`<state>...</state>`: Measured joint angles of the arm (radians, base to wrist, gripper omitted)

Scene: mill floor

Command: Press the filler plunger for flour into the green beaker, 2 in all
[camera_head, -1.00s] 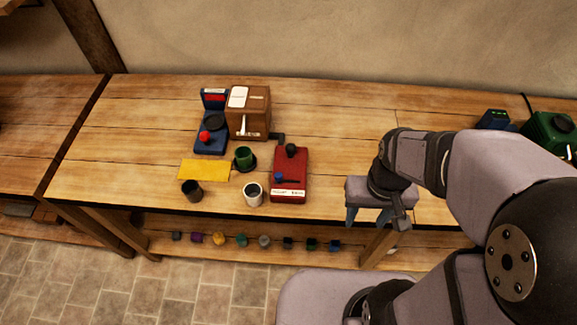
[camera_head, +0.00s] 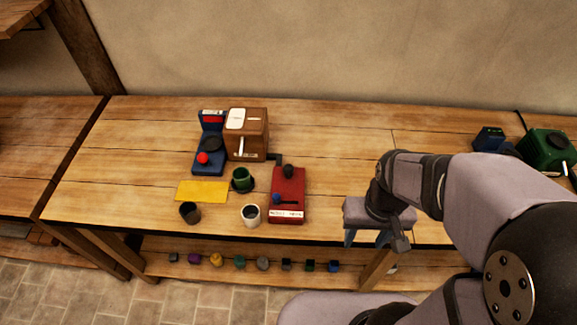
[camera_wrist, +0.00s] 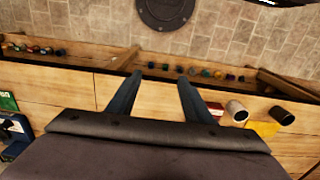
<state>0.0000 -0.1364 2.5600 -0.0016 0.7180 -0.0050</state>
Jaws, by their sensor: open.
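The green beaker (camera_head: 242,178) stands upright on a dark round base, in front of a brown wooden box machine (camera_head: 250,140) with a white top plate and a pale lever. To its right is a red machine (camera_head: 288,190) with a black knob (camera_head: 288,171), a blue knob and a white front label too small to read. I cannot tell which machine is the flour filler. My gripper (camera_head: 365,239) is open and empty, to the right of the red machine near the table's front edge, fingers pointing down. Its spread fingers also show in the wrist view (camera_wrist: 160,76).
A blue device (camera_head: 208,155) with a red knob stands left of the wooden box. A yellow mat (camera_head: 202,191), a dark cup (camera_head: 190,212) and a white cup (camera_head: 251,215) lie in front. Several small items line the lower shelf. A green machine (camera_head: 548,148) stands far right.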

